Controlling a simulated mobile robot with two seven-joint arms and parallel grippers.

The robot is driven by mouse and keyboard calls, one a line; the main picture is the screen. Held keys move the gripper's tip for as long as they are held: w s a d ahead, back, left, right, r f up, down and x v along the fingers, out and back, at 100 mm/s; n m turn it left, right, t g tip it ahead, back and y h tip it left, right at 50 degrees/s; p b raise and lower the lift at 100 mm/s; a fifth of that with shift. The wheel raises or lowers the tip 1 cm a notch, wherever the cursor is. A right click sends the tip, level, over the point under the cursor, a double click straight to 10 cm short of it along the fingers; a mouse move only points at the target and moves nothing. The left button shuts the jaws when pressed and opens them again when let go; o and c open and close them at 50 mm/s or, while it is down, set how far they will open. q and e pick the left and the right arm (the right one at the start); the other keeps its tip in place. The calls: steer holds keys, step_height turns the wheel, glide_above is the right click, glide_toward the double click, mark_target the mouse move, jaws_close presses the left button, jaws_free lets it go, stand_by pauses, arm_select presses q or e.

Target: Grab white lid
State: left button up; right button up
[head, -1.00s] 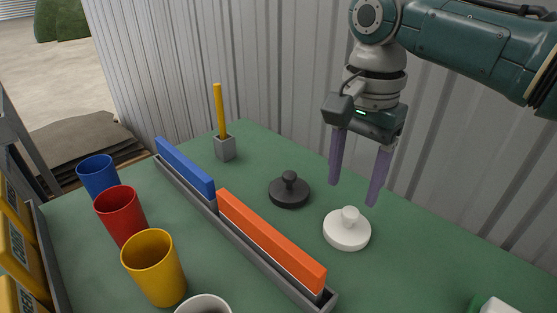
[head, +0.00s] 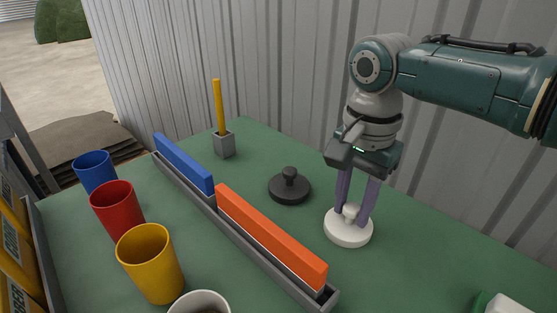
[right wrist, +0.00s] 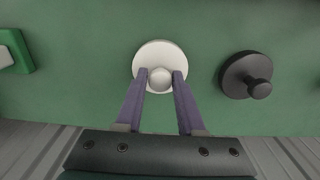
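The white lid (head: 348,236) is a round disc with a knob on top, lying flat on the green table. My right gripper (head: 356,215) points down over it, its two purple fingers on either side of the knob. In the right wrist view the white lid (right wrist: 158,53) lies beneath the fingertips (right wrist: 160,80), which appear to touch both sides of the knob. The gripper looks shut on it. My left gripper is not in view.
A black lid (head: 290,187) lies behind and left of the white one. A grey tray (head: 243,245) holds a blue bar (head: 184,164) and an orange bar (head: 270,237). Blue, red (head: 117,211) and yellow cups stand left. A corrugated wall (head: 300,80) rises behind the table.

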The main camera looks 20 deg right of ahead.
jaws_close()
stand_by(0.3)
